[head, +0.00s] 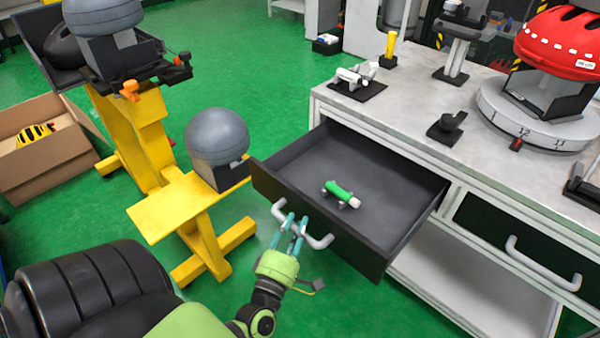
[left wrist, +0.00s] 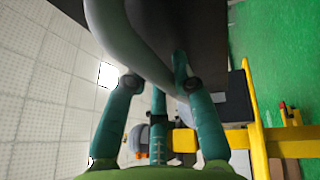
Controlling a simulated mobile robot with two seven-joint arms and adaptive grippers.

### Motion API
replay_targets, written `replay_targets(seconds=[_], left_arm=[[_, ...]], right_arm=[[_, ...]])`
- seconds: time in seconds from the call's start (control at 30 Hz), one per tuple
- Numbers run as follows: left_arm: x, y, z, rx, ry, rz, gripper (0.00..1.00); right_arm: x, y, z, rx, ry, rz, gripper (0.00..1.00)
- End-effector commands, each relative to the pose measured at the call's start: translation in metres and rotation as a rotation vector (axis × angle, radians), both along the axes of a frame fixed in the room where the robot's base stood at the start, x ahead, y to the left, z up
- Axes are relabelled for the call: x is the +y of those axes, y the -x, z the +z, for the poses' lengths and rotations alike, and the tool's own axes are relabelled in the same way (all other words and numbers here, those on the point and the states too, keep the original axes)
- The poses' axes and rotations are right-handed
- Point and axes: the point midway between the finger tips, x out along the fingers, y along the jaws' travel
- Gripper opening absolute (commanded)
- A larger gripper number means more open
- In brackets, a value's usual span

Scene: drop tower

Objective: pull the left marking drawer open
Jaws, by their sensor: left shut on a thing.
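The left marking drawer (head: 372,180) stands pulled well out of the workbench in the head view. A green marker with a white end (head: 341,193) lies inside it on the dark floor. The drawer's grey bar handle (head: 318,242) is on its dark front. My left gripper (head: 294,226) is shut on this handle, with its teal fingers around the bar. In the left wrist view the fingers (left wrist: 158,85) close about the curved handle (left wrist: 135,42), close to the dark drawer front (left wrist: 195,35). My right gripper is not in view.
The workbench (head: 415,97) carries a red helmet (head: 562,42) on a round numbered base. A second, shut drawer has a handle (head: 542,264) at the right. A yellow stand with a grey headform (head: 216,145) stands close left of the open drawer. A cardboard box (head: 50,165) lies farther left.

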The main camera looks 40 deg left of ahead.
Motion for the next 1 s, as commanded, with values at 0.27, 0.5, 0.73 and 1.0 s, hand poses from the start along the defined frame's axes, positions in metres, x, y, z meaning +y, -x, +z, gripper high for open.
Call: replay_targets(seconds=[0.27,0.5,0.73,1.0], left_arm=[[0.000,0.003,0.000,-0.001,0.004,-0.001,0.00],[0.000,0.003,0.000,-0.001,0.004,-0.001,0.34],[0.000,0.003,0.000,-0.001,0.002,0.000,0.51],[-0.003,0.012,-0.002,0.002,0.001,0.000,0.51]], right_arm=[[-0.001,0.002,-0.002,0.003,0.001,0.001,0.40],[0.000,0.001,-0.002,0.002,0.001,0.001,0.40],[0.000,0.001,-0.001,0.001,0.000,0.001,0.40],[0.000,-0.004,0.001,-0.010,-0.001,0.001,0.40]])
